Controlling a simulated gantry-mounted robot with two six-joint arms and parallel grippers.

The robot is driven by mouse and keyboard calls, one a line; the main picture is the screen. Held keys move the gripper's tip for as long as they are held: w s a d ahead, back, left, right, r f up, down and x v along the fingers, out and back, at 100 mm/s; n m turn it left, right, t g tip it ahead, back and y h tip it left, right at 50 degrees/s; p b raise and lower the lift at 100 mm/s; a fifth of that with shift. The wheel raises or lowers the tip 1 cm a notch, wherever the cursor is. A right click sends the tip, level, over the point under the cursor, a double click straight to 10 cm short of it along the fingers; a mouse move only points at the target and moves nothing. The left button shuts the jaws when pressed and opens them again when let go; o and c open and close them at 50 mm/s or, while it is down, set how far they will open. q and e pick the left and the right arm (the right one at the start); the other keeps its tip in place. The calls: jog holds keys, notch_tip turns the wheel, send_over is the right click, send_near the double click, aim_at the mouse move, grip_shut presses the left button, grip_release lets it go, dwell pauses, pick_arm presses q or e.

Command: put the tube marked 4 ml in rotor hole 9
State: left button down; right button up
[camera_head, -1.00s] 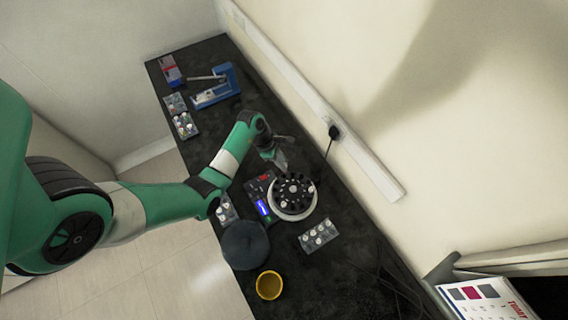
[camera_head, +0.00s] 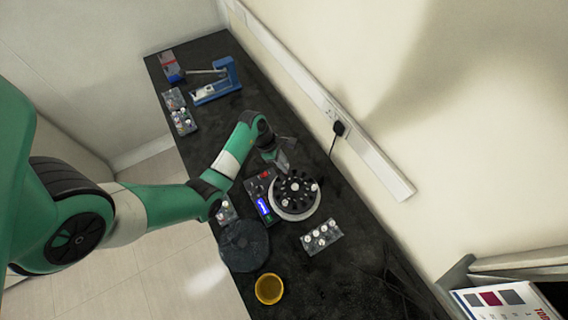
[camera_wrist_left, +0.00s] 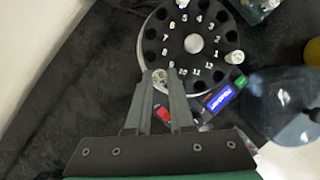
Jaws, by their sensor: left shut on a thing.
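The round black rotor (camera_head: 285,201) sits in a white-rimmed centrifuge. In the left wrist view its numbered rotor (camera_wrist_left: 207,33) shows a ring of dark holes around a pale hub. My left gripper (camera_head: 283,165) is at the rotor's upper edge. In the left wrist view my left gripper (camera_wrist_left: 160,78) is shut on a tube with a pale cap (camera_wrist_left: 159,75), close to the rim by number 9. The fingers hide most of the tube, and its marking cannot be read. I cannot tell whether its lower end is in a hole. My right gripper is not in view.
A dark round lid (camera_head: 244,246) and a yellow bowl (camera_head: 269,289) lie below the centrifuge. A grey tube rack (camera_head: 321,238) stands to its lower right. A blue device (camera_head: 217,82) and more racks (camera_head: 181,118) are at the far end. The wall runs along the right.

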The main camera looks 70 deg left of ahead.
pick_arm(q)
jog(key=shift+p, duration=0.55)
dwell(0.6)
jog(key=shift+f, duration=0.5)
dwell(0.5)
jog(key=shift+f, duration=0.15)
jog(key=shift+f+b, duration=1.1)
jog(key=shift+f, duration=0.15)
jog(key=shift+c, duration=1.9)
grip_release()
jog(key=shift+r, duration=0.1)
